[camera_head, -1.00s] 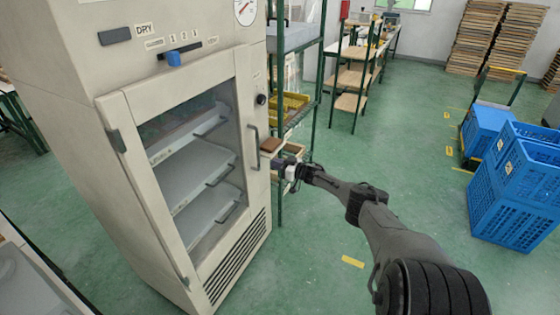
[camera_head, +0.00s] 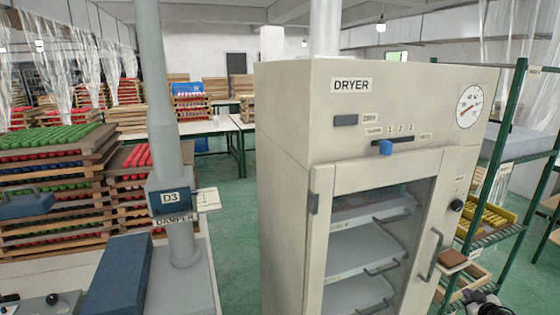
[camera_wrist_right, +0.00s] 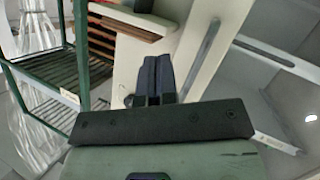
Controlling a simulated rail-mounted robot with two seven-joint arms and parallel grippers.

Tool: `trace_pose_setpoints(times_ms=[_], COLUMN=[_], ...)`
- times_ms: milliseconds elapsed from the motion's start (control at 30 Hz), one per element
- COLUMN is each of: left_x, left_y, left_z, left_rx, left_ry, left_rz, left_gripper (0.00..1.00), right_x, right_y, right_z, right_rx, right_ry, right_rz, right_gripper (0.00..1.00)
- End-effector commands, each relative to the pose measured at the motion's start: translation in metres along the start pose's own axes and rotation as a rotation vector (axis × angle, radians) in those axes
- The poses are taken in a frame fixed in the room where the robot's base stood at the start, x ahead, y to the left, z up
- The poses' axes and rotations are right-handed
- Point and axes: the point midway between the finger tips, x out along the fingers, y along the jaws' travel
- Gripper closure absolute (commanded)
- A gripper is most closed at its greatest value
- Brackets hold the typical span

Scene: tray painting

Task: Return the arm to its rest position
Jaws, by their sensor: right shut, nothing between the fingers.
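My right gripper (camera_head: 478,298) shows only as a dark piece at the bottom right edge of the head view, beside the dryer and in front of the shelf rack; most of that arm is out of the picture. In the right wrist view its two dark fingers (camera_wrist_right: 155,76) are pressed together with nothing between them. A pale panel stands beyond the fingers, apart from them as far as I can tell. The beige dryer (camera_head: 290,150) stands upright with its glass door closed and trays inside. My left gripper is in neither view.
A green-framed shelf rack (camera_head: 497,150) stands right of the dryer and also shows in the wrist view (camera_wrist_right: 82,60). A grey damper pipe (camera_head: 160,90) stands left, near stacked racks of red and green pieces (camera_head: 50,170). Green floor (camera_head: 232,205) is clear behind.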

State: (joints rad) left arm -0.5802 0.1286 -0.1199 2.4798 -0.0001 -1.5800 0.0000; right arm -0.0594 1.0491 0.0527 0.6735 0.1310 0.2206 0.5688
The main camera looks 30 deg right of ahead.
Motion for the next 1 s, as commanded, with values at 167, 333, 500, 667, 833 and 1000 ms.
trace_pose_setpoints(times_ms=[167,333,500,667,833,1000], left_x=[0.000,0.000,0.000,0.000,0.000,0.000], left_y=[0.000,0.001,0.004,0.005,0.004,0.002], left_z=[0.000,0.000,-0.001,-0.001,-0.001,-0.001], left_rx=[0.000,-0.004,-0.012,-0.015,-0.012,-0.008], left_ry=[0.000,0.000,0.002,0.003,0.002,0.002], left_rz=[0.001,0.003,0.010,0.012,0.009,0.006], left_gripper=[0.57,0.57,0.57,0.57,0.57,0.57], right_x=[0.009,0.001,-0.039,-0.107,-0.198,-0.291], right_y=[-0.021,-0.076,-0.174,-0.269,-0.354,-0.417], right_z=[-0.011,-0.037,-0.055,-0.064,-0.072,-0.086], right_rx=[-0.199,-0.376,-0.513,-0.589,-0.590,-0.508], right_ry=[-0.218,-0.386,-0.522,-0.599,-0.618,-0.568], right_rz=[0.085,0.093,0.017,-0.103,-0.256,-0.424], right_gripper=[1.00,1.00,1.00,1.00,1.00,1.00])
